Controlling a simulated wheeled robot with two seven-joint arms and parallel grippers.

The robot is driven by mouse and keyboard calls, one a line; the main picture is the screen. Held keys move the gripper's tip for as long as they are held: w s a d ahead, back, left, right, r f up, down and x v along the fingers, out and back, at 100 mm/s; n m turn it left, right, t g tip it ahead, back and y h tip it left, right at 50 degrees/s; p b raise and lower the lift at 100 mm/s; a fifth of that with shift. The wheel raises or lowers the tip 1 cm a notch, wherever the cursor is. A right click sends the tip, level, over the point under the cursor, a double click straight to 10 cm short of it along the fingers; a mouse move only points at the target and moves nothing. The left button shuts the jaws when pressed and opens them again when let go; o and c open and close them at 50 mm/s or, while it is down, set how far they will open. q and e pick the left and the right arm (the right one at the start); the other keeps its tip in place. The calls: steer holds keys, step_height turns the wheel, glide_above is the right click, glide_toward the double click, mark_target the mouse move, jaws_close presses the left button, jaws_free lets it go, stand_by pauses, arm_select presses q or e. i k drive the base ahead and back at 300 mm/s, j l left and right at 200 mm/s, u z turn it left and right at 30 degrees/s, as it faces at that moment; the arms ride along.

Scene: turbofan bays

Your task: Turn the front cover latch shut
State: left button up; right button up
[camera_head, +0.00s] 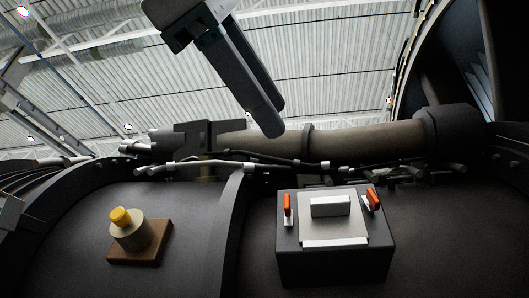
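A dark box (335,262) with a light grey cover (332,225) is mounted on the dark casing at lower right. Two orange latch handles flank the cover: the left latch (287,204) stands upright in the picture, and the right latch (372,200) is tilted. I cannot tell which is the front cover latch. My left gripper (268,120) hangs from the top centre, above and left of the box in the picture and apart from both latches. Its two long dark fingers overlap in this view, so their opening is unclear. It holds nothing visible. My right gripper is not in view.
A yellow-topped cylinder (130,230) stands on a brown block (139,247) at lower left. A raised curved rib (229,225) lies between it and the box. A thick pipe (365,143) with thinner lines (240,165) runs behind the box. A large dark rim rises at right.

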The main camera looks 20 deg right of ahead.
mark_target(371, 200)
steer(key=z, duration=1.3)
